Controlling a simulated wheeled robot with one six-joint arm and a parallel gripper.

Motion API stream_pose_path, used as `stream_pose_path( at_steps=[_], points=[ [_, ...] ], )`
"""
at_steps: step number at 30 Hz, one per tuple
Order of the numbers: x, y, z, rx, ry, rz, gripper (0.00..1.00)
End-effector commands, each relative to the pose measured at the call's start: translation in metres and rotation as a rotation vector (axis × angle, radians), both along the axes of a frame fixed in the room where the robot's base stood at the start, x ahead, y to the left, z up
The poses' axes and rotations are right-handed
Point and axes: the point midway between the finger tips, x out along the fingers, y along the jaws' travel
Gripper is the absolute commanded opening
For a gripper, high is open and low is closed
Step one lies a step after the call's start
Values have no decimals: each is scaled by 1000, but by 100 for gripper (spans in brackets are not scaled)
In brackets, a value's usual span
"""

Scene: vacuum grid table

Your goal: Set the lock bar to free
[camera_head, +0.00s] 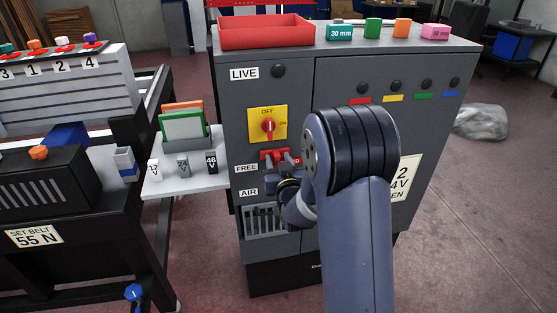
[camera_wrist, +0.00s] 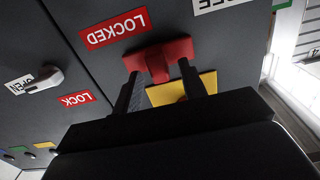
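The red lock bar (camera_head: 273,155) is on the grey cabinet's front, below the yellow OFF switch plate (camera_head: 267,124). A white FREE label (camera_head: 246,169) is to its left, and a red label, mostly hidden, is to its right. My gripper (camera_head: 284,174) is just in front of the bar, and my arm hides part of it. In the wrist view, which is upside down, the lock bar (camera_wrist: 172,50) has a tab between my two dark fingers. The fingers are apart, with gaps beside the tab. The LOCKED label (camera_wrist: 115,28) is beside the bar.
The AIR label (camera_head: 248,192) and a vent are below. A red tray (camera_head: 266,31) and coloured blocks stand on top. In the wrist view, a grey latch handle (camera_wrist: 45,80) is to the left.

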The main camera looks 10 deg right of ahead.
Motion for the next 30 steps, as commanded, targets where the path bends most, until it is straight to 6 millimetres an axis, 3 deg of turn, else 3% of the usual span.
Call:
stream_pose_path(
  at_steps=[7, 21, 30],
  points=[
    [0, 0, 0, 0, 0, 0, 39],
    [0, 0, 0, 0, 0, 0, 1],
    [0, 0, 0, 0, 0, 0, 0]
  ],
)
